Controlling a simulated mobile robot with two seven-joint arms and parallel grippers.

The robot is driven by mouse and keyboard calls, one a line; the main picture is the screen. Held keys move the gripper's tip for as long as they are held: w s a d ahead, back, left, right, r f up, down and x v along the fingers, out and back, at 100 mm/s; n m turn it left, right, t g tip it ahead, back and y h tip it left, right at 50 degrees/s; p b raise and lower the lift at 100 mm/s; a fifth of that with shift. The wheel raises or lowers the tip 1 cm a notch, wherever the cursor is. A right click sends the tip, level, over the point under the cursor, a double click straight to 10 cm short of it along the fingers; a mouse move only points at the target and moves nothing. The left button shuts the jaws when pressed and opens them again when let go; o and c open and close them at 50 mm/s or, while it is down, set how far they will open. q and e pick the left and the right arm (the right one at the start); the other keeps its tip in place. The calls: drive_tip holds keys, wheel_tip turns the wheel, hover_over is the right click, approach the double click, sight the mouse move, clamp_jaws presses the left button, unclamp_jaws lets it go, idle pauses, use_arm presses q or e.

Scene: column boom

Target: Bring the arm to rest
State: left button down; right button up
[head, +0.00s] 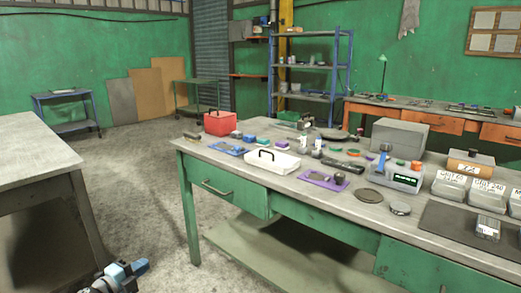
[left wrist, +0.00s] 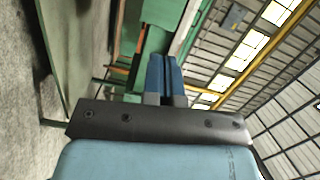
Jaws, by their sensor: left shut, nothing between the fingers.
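My left gripper (head: 138,267) shows at the bottom left of the head view, low over the concrete floor. It is in front of the green workbench and apart from it. In the left wrist view its blue fingers (left wrist: 164,75) are together with nothing between them. That view is turned on its side and shows the floor, green bench parts and the windows. My right gripper is in neither view.
The green workbench (head: 225,160) carries a red box (head: 219,123), a white box (head: 272,161), a grey case (head: 400,135) and many small items. Another grey-topped table (head: 30,150) stands at the left. Bare floor (head: 135,190) lies between them.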

use_arm(q)
drive_tip(key=s+d+r+n+g, duration=0.1)
drive_tip(key=s+d+n, duration=0.4)
drive_tip(key=s, duration=0.7)
drive_tip(key=s+d+n+g, duration=0.1)
drive_tip(key=s+d+n, duration=0.35)
drive_tip(key=s, duration=0.75)
drive_tip(key=s+d+r+n, duration=0.1)
drive_tip(key=s+d+n, duration=0.45)
drive_tip(key=s, duration=0.75)
drive_tip(key=w+d+r+n+t+y, duration=0.2)
drive_tip(key=w+d+r+n+t, duration=0.1)
drive_tip(key=d+r+n, duration=0.25)
drive_tip(key=s+a+r+g+y+p, duration=0.3)
drive_tip(key=r+p, duration=0.6)
drive_tip(key=p, duration=2.5)
drive_tip(key=shift+s+a+r+m+g+y, duration=0.45)
drive_tip(key=shift+s+a+g, duration=0.2)
drive_tip(key=shift+a+g, duration=0.45)
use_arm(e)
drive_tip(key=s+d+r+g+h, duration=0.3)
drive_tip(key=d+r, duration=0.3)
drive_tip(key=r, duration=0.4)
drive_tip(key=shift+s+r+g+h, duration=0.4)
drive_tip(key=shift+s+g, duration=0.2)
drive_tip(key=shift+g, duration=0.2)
